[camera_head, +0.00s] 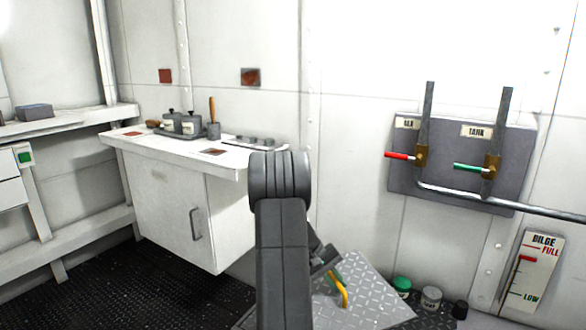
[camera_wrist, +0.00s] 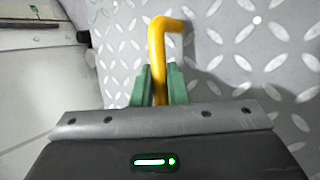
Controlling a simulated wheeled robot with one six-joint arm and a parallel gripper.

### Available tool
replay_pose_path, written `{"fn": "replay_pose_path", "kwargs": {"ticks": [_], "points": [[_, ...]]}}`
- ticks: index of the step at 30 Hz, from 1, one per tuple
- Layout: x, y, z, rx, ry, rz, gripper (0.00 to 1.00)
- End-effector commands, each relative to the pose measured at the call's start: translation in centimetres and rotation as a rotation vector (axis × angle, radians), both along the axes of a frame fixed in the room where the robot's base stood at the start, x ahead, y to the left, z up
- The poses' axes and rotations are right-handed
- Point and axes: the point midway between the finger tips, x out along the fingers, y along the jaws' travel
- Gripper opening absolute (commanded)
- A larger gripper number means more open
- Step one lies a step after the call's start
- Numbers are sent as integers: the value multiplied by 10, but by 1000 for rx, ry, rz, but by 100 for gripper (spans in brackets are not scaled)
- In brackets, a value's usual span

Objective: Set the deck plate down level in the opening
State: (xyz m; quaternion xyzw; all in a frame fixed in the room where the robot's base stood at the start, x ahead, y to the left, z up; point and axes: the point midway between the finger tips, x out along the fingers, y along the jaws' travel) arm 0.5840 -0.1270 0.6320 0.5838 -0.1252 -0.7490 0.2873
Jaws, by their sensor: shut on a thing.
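The deck plate (camera_head: 370,285) is grey metal with a raised diamond tread, low down at the bottom centre-right in the head view. A bent yellow handle (camera_head: 343,293) rises from the plate. My gripper (camera_head: 332,276) is shut on the handle, with its green fingers on both sides of it in the wrist view (camera_wrist: 160,88). My arm hides part of the plate. I cannot make out the opening, nor tell whether the plate is level or touches the deck.
A white cabinet (camera_head: 175,212) stands left of the plate. Black textured floor (camera_head: 130,290) is clear at the lower left. Valves and a pipe (camera_head: 480,205) are on the wall.

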Motion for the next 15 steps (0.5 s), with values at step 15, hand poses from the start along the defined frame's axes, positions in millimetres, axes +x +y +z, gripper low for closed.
{"fn": "replay_pose_path", "kwargs": {"ticks": [15], "points": [[-26,118,5,-1,-3,-142,0]]}}
